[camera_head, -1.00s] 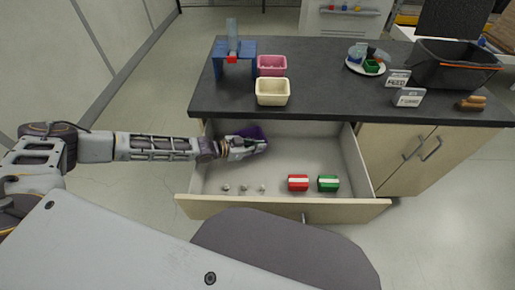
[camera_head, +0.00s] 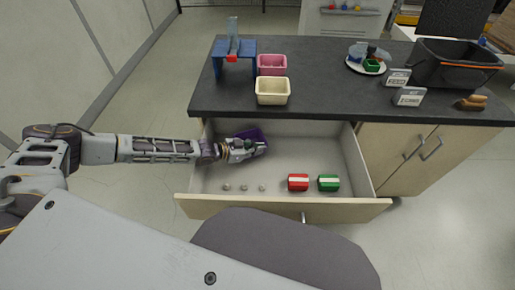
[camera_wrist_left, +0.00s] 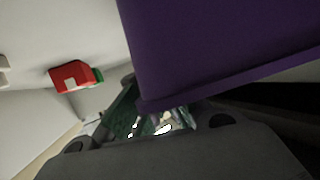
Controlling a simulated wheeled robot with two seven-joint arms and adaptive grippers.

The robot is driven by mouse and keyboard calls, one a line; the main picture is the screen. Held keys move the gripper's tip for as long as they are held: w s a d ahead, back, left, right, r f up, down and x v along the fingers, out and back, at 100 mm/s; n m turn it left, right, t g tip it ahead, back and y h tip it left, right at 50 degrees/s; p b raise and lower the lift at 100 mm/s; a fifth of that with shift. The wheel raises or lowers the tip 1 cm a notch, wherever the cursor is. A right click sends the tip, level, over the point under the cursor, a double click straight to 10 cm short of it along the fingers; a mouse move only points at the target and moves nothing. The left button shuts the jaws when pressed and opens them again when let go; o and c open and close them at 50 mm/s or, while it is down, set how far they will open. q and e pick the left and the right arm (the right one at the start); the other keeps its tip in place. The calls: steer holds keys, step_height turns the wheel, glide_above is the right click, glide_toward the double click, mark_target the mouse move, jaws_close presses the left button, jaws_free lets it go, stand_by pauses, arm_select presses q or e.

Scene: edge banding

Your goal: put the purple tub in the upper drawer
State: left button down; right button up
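The purple tub (camera_head: 254,135) is inside the open upper drawer (camera_head: 300,150), at its back left. It looks tilted, and its underside is hidden. My left gripper (camera_head: 256,149) is low in the drawer at the near side of the tub. Its fingers look spread apart. In the left wrist view the tub (camera_wrist_left: 220,45) fills the upper right, very close to the fingers (camera_wrist_left: 160,120); whether they touch it is unclear. My right gripper is not in view.
The drawer also holds a red box (camera_head: 298,182), a green box (camera_head: 328,183) and small pale knobs (camera_head: 244,187). On the dark counter (camera_head: 330,100) stand a cream tub (camera_head: 272,92), a pink tub (camera_head: 271,65), a blue stand (camera_head: 219,67) and a black bin (camera_head: 455,68).

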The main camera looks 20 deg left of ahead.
arm_select(q)
steer(key=shift+f, duration=0.1)
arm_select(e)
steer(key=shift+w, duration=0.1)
arm_select(q)
steer(key=c, duration=2.1)
jaws_free()
steer(key=o, duration=0.5)
steer(key=shift+c, duration=0.2)
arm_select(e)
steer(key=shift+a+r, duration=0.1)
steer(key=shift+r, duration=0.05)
